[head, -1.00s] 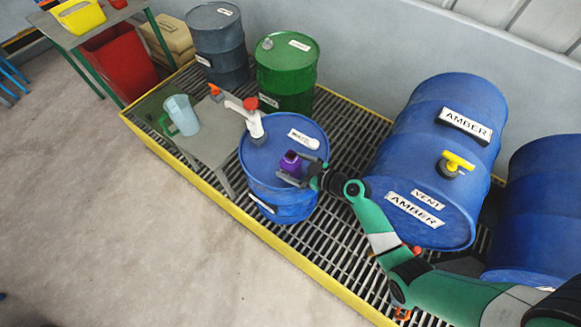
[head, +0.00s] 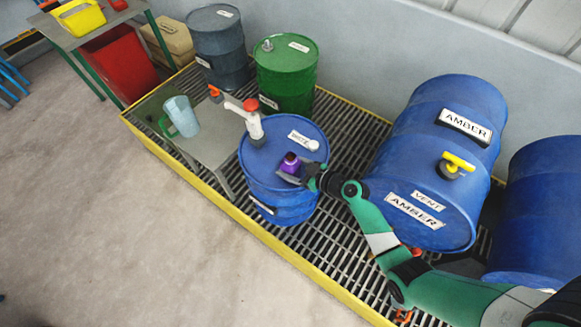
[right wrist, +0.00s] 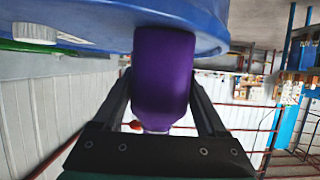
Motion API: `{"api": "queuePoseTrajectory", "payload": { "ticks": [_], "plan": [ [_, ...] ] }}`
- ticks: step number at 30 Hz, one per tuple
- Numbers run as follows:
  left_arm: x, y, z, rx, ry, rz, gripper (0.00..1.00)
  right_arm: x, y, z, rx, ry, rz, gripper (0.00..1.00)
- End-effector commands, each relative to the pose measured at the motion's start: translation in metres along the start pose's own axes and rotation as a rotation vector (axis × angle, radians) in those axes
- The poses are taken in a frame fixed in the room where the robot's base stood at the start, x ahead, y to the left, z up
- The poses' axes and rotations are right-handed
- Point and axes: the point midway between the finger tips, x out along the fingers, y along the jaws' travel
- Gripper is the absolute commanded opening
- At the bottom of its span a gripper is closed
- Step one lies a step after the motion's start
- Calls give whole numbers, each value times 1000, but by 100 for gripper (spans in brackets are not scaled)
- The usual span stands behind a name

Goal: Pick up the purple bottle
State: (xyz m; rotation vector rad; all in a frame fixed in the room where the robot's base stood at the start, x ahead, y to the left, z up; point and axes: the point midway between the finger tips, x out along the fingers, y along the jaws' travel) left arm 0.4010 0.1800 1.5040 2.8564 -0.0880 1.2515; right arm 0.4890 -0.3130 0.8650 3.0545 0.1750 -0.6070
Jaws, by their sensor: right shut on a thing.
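The purple bottle (head: 290,164) has a dark cap and stands upright on the lid of a blue drum (head: 281,200), towards its right side. My right gripper (head: 291,175) reaches it from the right and is shut on it. In the right wrist view the bottle (right wrist: 164,75) sits between my two fingers (right wrist: 160,95). The picture there is upside down, and the bottle's base meets the blue drum lid (right wrist: 90,20), with no clear gap. My left gripper is not in view.
A white and red pump (head: 253,122) and a white cap (head: 312,145) are on the same lid. A green drum (head: 286,75) stands behind, and a large blue drum (head: 430,150) lies to the right. A clear jug (head: 182,115) stands on a low bench to the left.

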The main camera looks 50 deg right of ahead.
Motion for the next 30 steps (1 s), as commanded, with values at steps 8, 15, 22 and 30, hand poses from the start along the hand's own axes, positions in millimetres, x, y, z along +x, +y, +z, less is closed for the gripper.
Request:
{"api": "queuePoseTrajectory", "payload": {
  "ticks": [8,15,22,30],
  "plan": [
    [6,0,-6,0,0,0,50,-6,0,-14,-2,2,0,0],
    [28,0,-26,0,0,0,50,-48,-7,-54,-1,3,2,0],
    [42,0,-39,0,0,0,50,-119,-26,-69,3,-2,4,0],
    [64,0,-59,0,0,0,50,-169,-41,-73,4,-1,1,0]
  ]
}}
